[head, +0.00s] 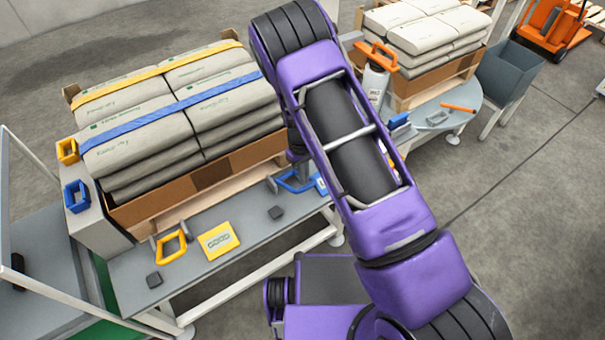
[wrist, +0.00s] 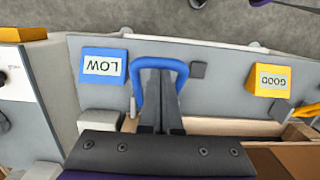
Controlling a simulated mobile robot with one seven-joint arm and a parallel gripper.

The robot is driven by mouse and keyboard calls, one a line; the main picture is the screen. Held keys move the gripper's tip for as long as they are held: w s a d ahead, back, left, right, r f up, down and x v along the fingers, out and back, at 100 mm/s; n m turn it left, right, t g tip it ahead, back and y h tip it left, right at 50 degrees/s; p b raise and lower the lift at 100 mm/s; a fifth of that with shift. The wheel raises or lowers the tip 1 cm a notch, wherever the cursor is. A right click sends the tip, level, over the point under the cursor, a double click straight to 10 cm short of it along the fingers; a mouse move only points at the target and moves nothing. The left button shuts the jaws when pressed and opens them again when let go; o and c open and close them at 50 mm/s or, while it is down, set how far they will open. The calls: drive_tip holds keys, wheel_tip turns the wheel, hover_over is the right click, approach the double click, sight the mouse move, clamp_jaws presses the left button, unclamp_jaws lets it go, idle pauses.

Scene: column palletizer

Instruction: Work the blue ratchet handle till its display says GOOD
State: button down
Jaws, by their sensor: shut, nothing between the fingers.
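The blue ratchet handle (head: 297,184) is a loop at the right part of the grey ledge in front of the strapped sacks, partly hidden by my arm. In the wrist view the handle (wrist: 182,68) arches around my gripper's fingertips (wrist: 158,76). The fingers are shut with nothing between them and appear inside the loop; I cannot tell whether they touch it. The blue display (wrist: 103,67) beside the handle reads LOW, upside down in the wrist view. In the head view only a sliver of this display (head: 321,187) shows beside my arm.
A yellow ratchet handle (head: 171,246) and a yellow display (head: 218,240) reading GOOD are further left on the ledge. Blue (head: 184,109) and yellow (head: 150,74) straps cross the sacks. Small dark blocks (head: 276,212) lie on the ledge. A round table (head: 462,96) stands behind right.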

drive_tip(key=s+d+f+b, duration=0.3)
drive_tip(key=s+f+b, duration=0.2)
drive_tip(key=f, duration=0.5)
drive_tip(key=shift+d+f+b, duration=0.2)
drive_tip(key=shift+f+b, duration=0.15)
drive_tip(key=shift+b, duration=0.2)
drive_tip(key=shift+w+a+r, duration=0.1)
drive_tip(key=shift+w, duration=0.1)
drive_tip(key=s+d+r+p, duration=0.1)
drive_tip(key=s+r, duration=0.1)
drive_tip(key=r, duration=0.4)
drive_tip(key=s+d+r+p, duration=0.1)
drive_tip(key=s+r+p, duration=0.1)
drive_tip(key=r, duration=0.4)
drive_tip(key=shift+d+p, duration=0.3)
drive_tip(key=shift+d, duration=0.05)
drive_tip(key=shift+r, duration=0.1)
idle(0.6)
